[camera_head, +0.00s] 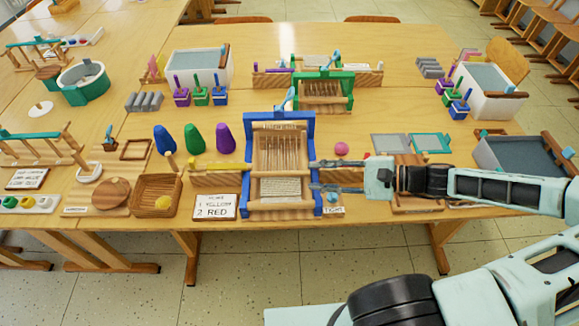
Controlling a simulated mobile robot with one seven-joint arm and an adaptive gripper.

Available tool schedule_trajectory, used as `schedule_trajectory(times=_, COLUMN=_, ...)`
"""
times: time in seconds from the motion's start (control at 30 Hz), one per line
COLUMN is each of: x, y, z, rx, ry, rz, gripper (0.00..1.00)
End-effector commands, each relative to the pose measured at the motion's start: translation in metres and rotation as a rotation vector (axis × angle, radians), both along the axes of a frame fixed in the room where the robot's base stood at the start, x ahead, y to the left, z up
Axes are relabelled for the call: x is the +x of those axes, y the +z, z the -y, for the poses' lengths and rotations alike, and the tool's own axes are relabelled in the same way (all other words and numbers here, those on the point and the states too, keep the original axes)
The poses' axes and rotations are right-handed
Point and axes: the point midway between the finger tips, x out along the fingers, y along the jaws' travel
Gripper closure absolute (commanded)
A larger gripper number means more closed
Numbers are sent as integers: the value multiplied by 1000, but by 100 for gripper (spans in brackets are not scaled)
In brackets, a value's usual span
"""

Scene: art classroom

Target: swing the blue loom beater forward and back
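The blue loom (281,117) stands at the front middle of the table. Its blue top bar and two uprights surround wooden bars and pale threads, with a woven strip low down. I cannot tell which blue part is the beater. My gripper (315,176) reaches in from the right at the loom's right upright. Its two fingers are spread, one above the other, with their tips at or beside that upright. I cannot tell whether they touch it. Nothing shows held between the fingers.
Left of the loom are a card (215,207), a wicker basket (157,190) and blue, green and purple cones (194,139). A green loom (324,76) stands behind. A pink ball (341,148) and flat frames (431,143) lie to the right, near my arm. The table's front edge is close.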

Motion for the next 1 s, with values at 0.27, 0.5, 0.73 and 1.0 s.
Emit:
schedule_trajectory(times=0.27, x=6, y=-4, z=-23, rx=22, ry=-2, rz=-17, gripper=71)
schedule_trajectory(times=0.5, x=20, y=-16, z=-65, rx=22, ry=-2, rz=-16, gripper=71)
schedule_trajectory(times=0.73, x=30, y=-25, z=-93, rx=19, ry=-3, rz=-16, gripper=71)
schedule_trajectory(times=1.0, x=33, y=-28, z=-101, rx=17, ry=-6, rz=-16, gripper=71)
